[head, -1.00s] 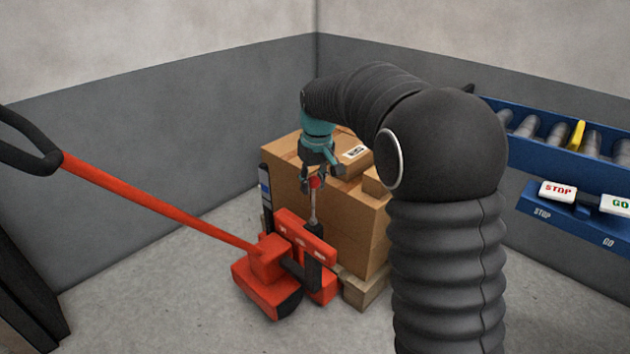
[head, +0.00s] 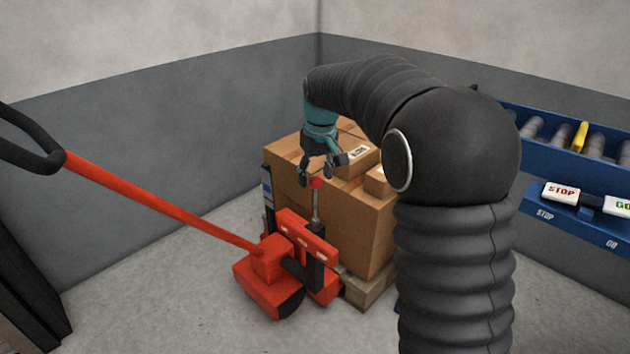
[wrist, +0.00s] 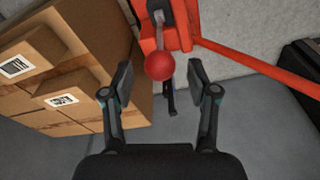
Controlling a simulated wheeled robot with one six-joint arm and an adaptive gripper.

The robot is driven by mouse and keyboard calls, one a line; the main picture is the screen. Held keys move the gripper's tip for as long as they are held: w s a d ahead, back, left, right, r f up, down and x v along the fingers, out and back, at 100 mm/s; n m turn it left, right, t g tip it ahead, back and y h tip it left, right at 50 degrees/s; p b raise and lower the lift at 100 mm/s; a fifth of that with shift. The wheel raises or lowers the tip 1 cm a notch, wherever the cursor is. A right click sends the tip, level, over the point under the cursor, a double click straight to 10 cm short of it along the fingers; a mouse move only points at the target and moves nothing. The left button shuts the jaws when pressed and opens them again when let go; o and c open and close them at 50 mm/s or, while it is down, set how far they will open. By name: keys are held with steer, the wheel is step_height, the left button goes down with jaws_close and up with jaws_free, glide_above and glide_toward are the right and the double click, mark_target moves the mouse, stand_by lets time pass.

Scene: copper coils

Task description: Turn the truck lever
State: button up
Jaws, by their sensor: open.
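The truck lever is a thin metal rod with a red ball knob (head: 316,183) on top. It stands upright on the red pallet truck (head: 266,270) in the head view. My gripper (head: 318,177) is above the knob, fingers pointing down. In the wrist view the red knob (wrist: 159,66) lies ahead of and between the two open fingers (wrist: 160,85), with a gap on each side. The fingers hold nothing. The lever's rod (wrist: 158,20) runs from the knob toward the top of the wrist view.
Cardboard boxes (head: 360,215) on a wooden pallet (head: 368,290) stand right behind the lever. The truck's long red handle (head: 160,205) slopes up to the left. A blue roller conveyor (head: 565,160) with STOP and GO buttons is at the right. Grey walls close the corner.

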step_height(320, 180, up, 9)
steer(key=s, duration=0.1)
steer(key=shift+d+r, duration=0.2)
steer(key=shift+d, duration=0.05)
